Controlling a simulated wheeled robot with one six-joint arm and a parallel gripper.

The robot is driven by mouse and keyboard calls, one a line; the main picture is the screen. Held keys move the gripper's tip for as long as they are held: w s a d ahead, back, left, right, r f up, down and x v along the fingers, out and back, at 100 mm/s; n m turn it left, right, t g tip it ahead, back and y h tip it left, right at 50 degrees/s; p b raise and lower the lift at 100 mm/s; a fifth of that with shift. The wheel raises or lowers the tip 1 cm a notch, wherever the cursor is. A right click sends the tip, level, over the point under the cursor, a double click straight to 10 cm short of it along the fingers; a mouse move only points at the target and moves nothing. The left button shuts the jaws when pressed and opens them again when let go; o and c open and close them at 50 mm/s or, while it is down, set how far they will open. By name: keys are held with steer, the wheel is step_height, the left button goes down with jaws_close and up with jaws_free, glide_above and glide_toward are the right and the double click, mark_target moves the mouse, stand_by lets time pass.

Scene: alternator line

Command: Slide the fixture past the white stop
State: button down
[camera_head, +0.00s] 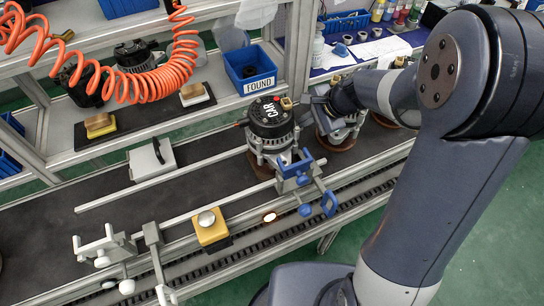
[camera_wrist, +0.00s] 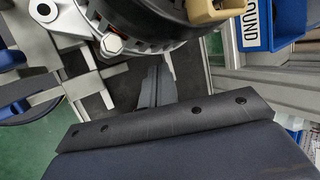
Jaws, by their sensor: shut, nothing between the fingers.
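The fixture is a brown base plate (camera_head: 259,169) on the dark belt. It carries an upright silver alternator (camera_head: 269,143) with a black top marked CAR.
A blue-knobbed clamp (camera_head: 303,183) stands at the rail in front of the alternator. A yellow button box (camera_head: 211,230) sits on the front rail. More alternators (camera_head: 337,128) stand to the right. A grey box (camera_head: 152,160) lies behind the guide rail. The belt lane leftward looks clear.

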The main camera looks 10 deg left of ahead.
steer(key=s+a+p, duration=0.3)
steer(key=s+a, duration=0.4)
steer(key=a, duration=0.5)
steer(key=s+a+p, duration=0.4)
steer(key=s+a, duration=0.4)
steer(key=a, duration=0.4)
steer(key=shift+a, duration=0.2)
stand_by(1.6)
steer(key=shift+r, duration=0.1)
steer(key=p+v, duration=0.4)
steer(key=v, duration=0.4)
